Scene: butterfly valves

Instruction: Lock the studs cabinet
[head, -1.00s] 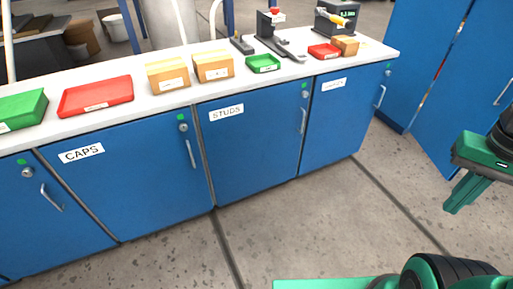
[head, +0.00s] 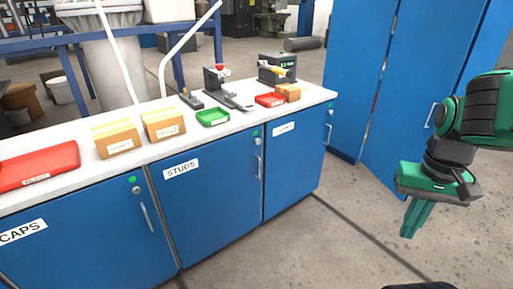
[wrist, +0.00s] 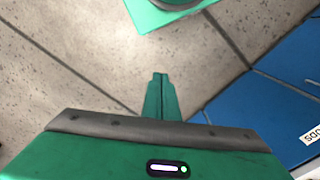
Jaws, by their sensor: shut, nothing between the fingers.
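The blue studs cabinet (head: 210,205) stands under the white worktop in the head view, with a white STUDS label (head: 181,169) at its upper left. Its door looks closed. A round lock (head: 257,142) sits at its upper right below a small green mark, above a vertical handle (head: 259,166). The lock's setting is too small to tell. My gripper (head: 411,234) hangs to the right of the cabinets, pointing down over the floor, apart from everything. Its fingers are shut and empty; they also show in the wrist view (wrist: 159,78).
The caps cabinet (head: 90,245) is to the left, another labelled cabinet (head: 296,170) to the right. Boxes, trays and tools stand on the worktop (head: 75,128). A tall blue cabinet (head: 400,90) stands behind my arm. The floor (head: 320,240) in front is clear.

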